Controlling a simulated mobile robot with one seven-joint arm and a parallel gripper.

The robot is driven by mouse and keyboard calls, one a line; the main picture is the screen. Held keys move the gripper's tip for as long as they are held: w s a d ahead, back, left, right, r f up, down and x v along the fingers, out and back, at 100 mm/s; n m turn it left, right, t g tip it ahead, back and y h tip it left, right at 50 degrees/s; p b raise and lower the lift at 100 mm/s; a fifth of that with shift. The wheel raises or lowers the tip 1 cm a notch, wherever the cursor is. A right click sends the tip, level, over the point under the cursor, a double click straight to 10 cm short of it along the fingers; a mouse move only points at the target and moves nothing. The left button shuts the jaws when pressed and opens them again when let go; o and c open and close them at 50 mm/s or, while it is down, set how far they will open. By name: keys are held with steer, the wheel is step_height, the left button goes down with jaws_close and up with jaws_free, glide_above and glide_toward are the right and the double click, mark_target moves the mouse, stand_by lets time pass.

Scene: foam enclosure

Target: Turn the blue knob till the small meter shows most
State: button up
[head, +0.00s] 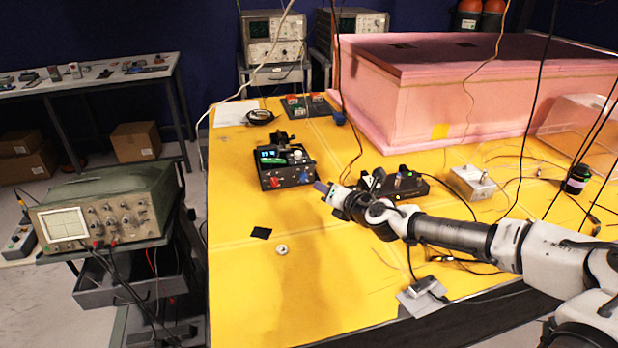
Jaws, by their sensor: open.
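A small black box (285,185) with an open top stands on the yellow table. Its front face carries a blue knob (304,178) at the right and a red knob (275,183) to its left. A small lit display (268,156) shows at the top left of the box, beside green parts; I cannot tell whether it is the small meter, and its reading is too small to make out. My gripper (321,187) is just right of and in front of the blue knob, pointing left. It is open and appears apart from the knob.
A second black box (405,187) stands behind my wrist, with a metal box (471,184) to its right. A large pink foam enclosure (440,105) fills the back right. An oscilloscope (105,205) stands left of the table. The front left yellow surface is mostly clear.

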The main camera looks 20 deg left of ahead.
mark_target(305, 178)
steer(key=p+x, duration=0.3)
steer(key=x, duration=0.9)
steer(key=shift+s, duration=0.1)
jaws_close()
